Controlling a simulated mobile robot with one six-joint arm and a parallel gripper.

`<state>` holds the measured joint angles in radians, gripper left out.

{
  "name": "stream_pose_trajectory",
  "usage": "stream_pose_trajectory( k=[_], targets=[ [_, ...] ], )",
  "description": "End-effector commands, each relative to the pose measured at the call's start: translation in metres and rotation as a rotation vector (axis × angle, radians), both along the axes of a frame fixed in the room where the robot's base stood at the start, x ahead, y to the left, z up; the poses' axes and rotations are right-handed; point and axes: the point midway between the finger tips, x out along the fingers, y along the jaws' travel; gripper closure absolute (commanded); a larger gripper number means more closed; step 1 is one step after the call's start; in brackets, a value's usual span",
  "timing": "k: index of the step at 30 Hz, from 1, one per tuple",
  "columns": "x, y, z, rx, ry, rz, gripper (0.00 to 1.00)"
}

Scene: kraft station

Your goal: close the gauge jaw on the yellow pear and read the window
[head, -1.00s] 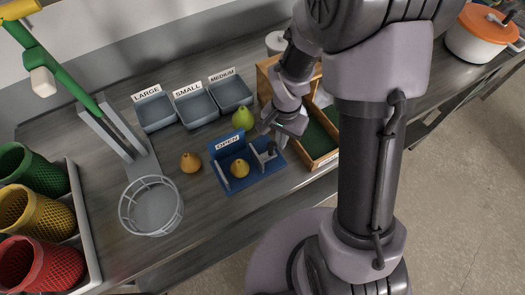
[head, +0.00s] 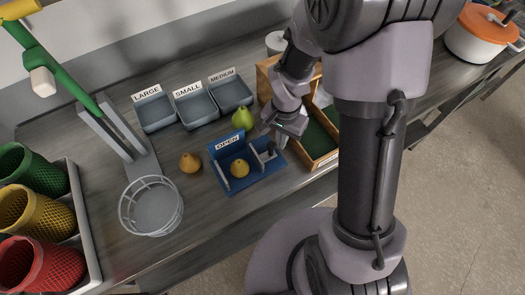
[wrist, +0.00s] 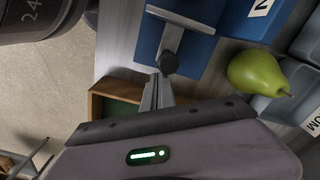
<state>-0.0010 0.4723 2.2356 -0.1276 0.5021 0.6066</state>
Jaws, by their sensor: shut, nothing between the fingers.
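The blue gauge (head: 245,182) stands on the bench, and its window (head: 228,143) reads OPEN. The yellow pear (head: 239,169) sits on the gauge between a pale upright bar at the left and the pale sliding jaw (head: 257,153) at the right. A gap shows between the pear and the sliding jaw. The jaw, with its dark knob, also shows in the wrist view (wrist: 178,28). My gripper (wrist: 158,92) is shut and empty, with its fingertips close to the knob (wrist: 170,63). I cannot tell whether they touch it. The yellow pear is out of the wrist view.
A green pear (head: 242,117) stands behind the gauge, and an orange-brown pear (head: 190,162) lies left of it. Grey trays labelled LARGE (head: 156,113), SMALL (head: 195,108) and MEDIUM (head: 232,94) are at the back. A wooden box (head: 322,161) stands close at the right. A wire basket (head: 151,207) is at the left.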

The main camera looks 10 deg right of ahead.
Motion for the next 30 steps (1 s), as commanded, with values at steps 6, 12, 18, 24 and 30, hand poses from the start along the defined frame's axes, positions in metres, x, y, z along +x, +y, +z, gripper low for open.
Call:
stream_pose_trajectory(
  k=[6,12,18,24,30],
  targets=[
    [-0.002,0.006,0.0,0.0,0.0,0.002,1.0],
    [-0.004,0.012,0.0,0.0,0.0,0.0,1.0],
    [-0.006,0.018,0.0,0.0,0.001,0.001,1.0],
    [-0.006,0.017,0.009,0.0,0.0,0.0,1.0],
    [-0.004,0.013,0.039,0.0,-0.001,-0.001,1.0]
  ],
)
